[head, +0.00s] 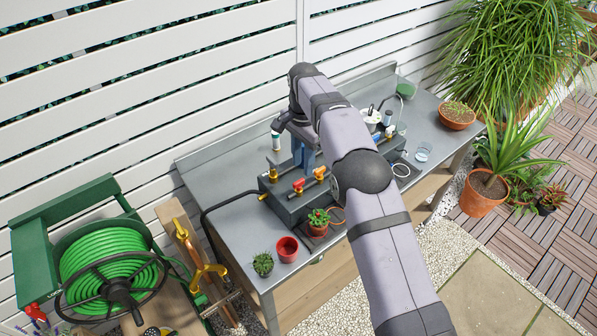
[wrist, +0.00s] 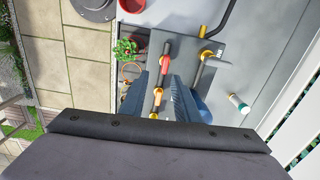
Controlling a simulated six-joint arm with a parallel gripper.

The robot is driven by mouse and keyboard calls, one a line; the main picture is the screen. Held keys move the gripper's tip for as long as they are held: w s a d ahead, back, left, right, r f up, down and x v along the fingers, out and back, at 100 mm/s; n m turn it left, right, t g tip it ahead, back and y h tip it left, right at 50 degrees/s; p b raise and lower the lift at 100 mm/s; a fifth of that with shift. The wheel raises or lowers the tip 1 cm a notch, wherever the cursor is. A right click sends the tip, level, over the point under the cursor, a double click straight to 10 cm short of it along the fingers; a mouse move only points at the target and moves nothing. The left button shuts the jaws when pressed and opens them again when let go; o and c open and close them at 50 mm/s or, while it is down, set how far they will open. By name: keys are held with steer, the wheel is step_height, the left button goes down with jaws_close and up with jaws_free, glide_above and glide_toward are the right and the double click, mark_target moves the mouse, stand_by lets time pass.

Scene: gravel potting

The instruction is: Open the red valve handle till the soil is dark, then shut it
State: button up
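The red valve handle (head: 299,185) sits on a grey manifold box (head: 290,205) on the bench; it also shows in the wrist view (wrist: 165,58). An orange valve handle (head: 319,173) is beside it, and shows between my fingers in the wrist view (wrist: 157,92). My gripper (head: 308,164) points down above and behind the valves. Its blue fingers (wrist: 164,88) are apart, with nothing visibly held. A potted plant with red flowers (head: 318,220) stands in front of the manifold, seen also in the wrist view (wrist: 125,47). Its soil is hidden by leaves, so its darkness cannot be told.
A red pot (head: 287,249) and a small green plant (head: 263,264) stand at the bench's front left. A black hose (head: 222,205) runs to the manifold's left end. My arm covers part of the right side of the manifold.

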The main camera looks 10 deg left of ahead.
mark_target(298, 181)
steer(key=shift+a, duration=0.6)
steer(key=shift+f, duration=0.15)
steer(key=shift+f+p, duration=1.55)
steer(key=shift+f, duration=1.95)
steer(key=shift+w, duration=0.1)
jaws_close()
